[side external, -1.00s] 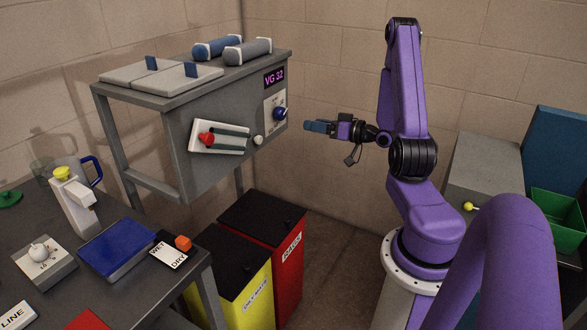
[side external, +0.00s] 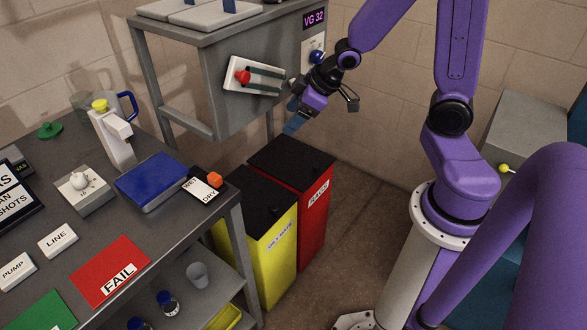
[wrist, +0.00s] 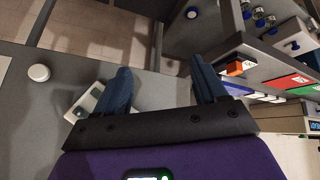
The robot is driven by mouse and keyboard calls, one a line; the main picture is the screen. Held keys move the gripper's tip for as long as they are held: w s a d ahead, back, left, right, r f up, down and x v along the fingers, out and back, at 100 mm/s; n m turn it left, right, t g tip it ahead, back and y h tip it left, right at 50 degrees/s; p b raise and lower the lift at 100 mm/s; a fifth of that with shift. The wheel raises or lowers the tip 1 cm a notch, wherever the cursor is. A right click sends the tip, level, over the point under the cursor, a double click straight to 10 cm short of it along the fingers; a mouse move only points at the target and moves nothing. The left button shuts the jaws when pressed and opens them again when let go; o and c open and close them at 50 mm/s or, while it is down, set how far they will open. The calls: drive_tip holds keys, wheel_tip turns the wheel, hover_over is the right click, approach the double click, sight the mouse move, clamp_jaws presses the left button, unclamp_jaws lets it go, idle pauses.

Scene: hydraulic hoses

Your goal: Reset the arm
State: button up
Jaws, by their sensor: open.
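My purple arm reaches in from the right in the side view. My gripper (side external: 293,124) hangs tilted downward in front of the grey cabinet (side external: 225,70), above the red rags bin (side external: 318,195). In the wrist view its two blue fingers (wrist: 160,85) are spread apart with nothing between them. The cabinet's white plate with the red-knobbed lever (side external: 243,77) is to the left of my gripper, and the plate is partly behind a finger in the wrist view (wrist: 88,103). A blue knob (side external: 317,57) shows close behind my wrist.
The workbench (side external: 150,225) at left holds a blue pad (side external: 153,181), an orange cube (side external: 215,180), a white dispenser (side external: 112,138) and a red FAIL card (side external: 110,272). A yellow bin (side external: 265,250) stands beside the red one. The floor right of the bins is clear.

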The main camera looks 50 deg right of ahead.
drive_tip(key=s+a+r+n+g, duration=0.1)
drive_tip(key=s+a+n+g, duration=0.1)
drive_tip(key=s, duration=0.5)
drive_tip(key=s+a+r+n+g+h, duration=0.1)
drive_tip(key=s+a+r+n+g, duration=0.1)
drive_tip(key=s, duration=0.6)
drive_tip(key=s+a+r+n+g, duration=0.1)
drive_tip(key=s+a, duration=0.3)
drive_tip(key=s, duration=0.4)
drive_tip(key=shift+s+r+n+g, duration=0.25)
drive_tip(key=shift+r+n+g, duration=0.2)
drive_tip(key=shift+g, duration=0.25)
